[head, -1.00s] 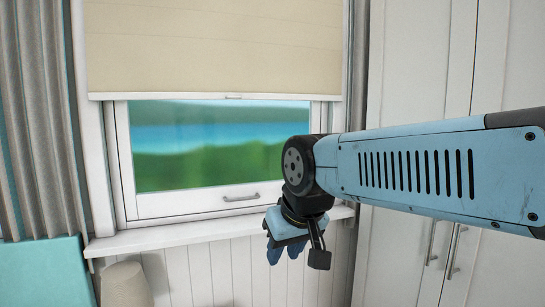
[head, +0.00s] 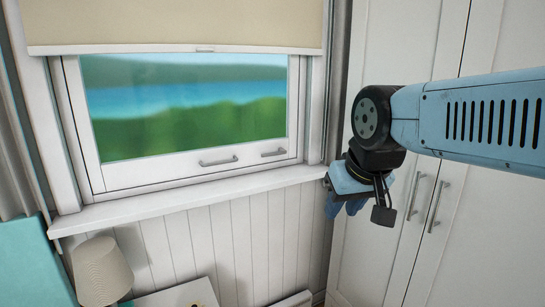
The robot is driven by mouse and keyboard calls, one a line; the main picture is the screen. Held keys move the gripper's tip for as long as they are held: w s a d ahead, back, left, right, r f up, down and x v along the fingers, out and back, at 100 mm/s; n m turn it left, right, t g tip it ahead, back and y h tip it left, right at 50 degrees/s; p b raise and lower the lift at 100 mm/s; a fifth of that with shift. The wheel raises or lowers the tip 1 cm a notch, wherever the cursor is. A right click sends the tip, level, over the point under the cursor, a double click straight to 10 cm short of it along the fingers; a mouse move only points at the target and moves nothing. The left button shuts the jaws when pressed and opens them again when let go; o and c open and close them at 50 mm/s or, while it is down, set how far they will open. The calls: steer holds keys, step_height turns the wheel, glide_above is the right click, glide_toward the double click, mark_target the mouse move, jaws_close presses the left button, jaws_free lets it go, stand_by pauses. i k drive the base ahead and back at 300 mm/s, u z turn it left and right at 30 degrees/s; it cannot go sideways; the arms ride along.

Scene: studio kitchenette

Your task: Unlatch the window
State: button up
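The window (head: 190,105) is in its white frame, with green and blue scenery behind the glass. Its bottom rail carries two small grey metal pieces: a bar handle (head: 218,162) near the middle and a second, shorter lever-like piece (head: 273,152) to its right. Which one is the latch I cannot tell for sure. The sash looks closed. My gripper (head: 343,208) hangs pointing down, right of the window and lower than both metal pieces, in front of the wardrobe edge. It touches neither piece. Its blue fingers are small and partly hidden, so their opening is unclear.
A beige blind (head: 170,22) covers the window top. The white sill (head: 190,196) juts out below. White wardrobe doors (head: 400,50) with two long handles stand right. A lampshade (head: 101,270), a small white table (head: 178,295) and a teal surface (head: 30,265) are lower left.

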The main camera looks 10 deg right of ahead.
mark_target(281, 151)
steer(key=u, duration=0.1)
steer(key=k, duration=0.5)
steer(key=u, duration=0.5)
steer(key=i, duration=1)
steer(key=z, duration=1.75)
